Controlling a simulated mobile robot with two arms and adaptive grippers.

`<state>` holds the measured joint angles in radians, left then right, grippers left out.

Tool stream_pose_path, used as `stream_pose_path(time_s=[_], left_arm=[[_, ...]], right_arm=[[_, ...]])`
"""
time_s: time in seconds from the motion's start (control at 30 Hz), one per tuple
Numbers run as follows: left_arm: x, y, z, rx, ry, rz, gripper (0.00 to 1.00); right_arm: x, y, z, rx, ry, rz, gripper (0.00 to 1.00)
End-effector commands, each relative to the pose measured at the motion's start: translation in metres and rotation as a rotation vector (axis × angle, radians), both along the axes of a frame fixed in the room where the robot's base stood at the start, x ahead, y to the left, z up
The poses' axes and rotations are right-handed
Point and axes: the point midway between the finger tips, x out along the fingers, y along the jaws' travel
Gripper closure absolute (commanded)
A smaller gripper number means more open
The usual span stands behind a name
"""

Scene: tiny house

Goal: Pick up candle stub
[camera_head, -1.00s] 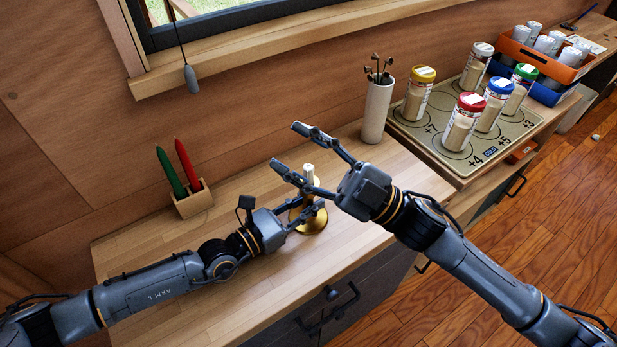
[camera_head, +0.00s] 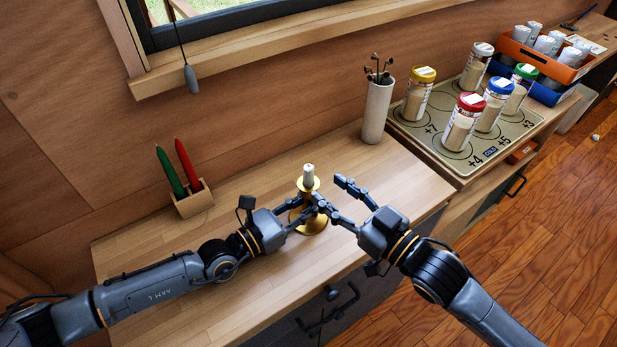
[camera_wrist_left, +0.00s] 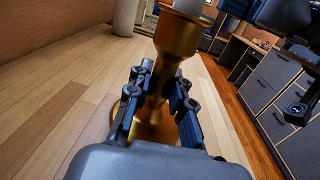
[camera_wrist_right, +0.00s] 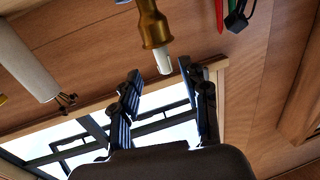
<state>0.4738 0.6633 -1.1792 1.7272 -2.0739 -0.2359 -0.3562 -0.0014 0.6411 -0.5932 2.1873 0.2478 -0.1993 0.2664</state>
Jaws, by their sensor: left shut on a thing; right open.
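A short white candle stub (camera_head: 308,175) stands upright in the cup of a brass candlestick (camera_head: 310,222) on the wooden counter. My left gripper (camera_head: 308,212) is shut on the candlestick's stem, as the left wrist view shows with the brass stem (camera_wrist_left: 154,88) between its fingers. My right gripper (camera_head: 333,192) is open and empty, just right of the candlestick. In the right wrist view the stub (camera_wrist_right: 163,62) shows upside down beyond the gap between the open fingers (camera_wrist_right: 160,85), apart from them.
A wooden holder (camera_head: 193,199) with a green and a red candle stands at the left. A pale vase (camera_head: 377,110) with dark stems stands behind right. Lidded jars stand on a marked mat (camera_head: 416,134) at the right. The wooden counter (camera_head: 240,205) is otherwise clear.

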Motion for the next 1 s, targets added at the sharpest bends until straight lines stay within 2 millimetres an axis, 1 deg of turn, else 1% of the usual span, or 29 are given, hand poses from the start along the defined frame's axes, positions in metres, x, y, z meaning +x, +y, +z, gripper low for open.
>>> stream_pose_path(time_s=[0.03,0.27,0.4,0.53,0.63,0.87,0.9,0.97,1.0], left_arm=[[0.0,0.0,-0.001,0.001,0.001,0.001,1.0],[0.0,0.001,-0.001,0.001,0.001,0.001,1.0],[0.0,0.001,-0.001,0.001,0.001,0.001,1.0],[0.0,0.001,0.0,0.001,0.001,0.001,1.0],[0.0,0.001,-0.001,0.001,0.001,0.001,1.0],[0.0,0.001,-0.001,0.002,0.001,0.001,1.0],[0.0,0.001,-0.001,0.002,0.001,0.001,1.0],[0.0,0.001,-0.001,0.002,0.001,0.001,1.0],[0.0,0.0,-0.001,0.002,0.001,0.001,1.0]], right_arm=[[0.006,0.005,0.001,0.002,-0.002,-0.001,0.55],[0.017,0.017,0.0,0.001,-0.001,0.0,0.55],[0.031,0.034,0.002,0.003,-0.002,0.001,0.55],[0.043,0.045,0.001,0.001,-0.003,0.0,0.55],[0.047,0.05,0.001,0.001,-0.002,0.001,0.55],[0.048,0.05,0.0,0.0,-0.001,0.0,0.55],[0.048,0.05,0.0,0.0,-0.001,0.0,0.63],[0.048,0.05,0.0,0.0,-0.001,0.0,0.75],[0.048,0.05,0.0,0.0,-0.001,0.0,0.83]])
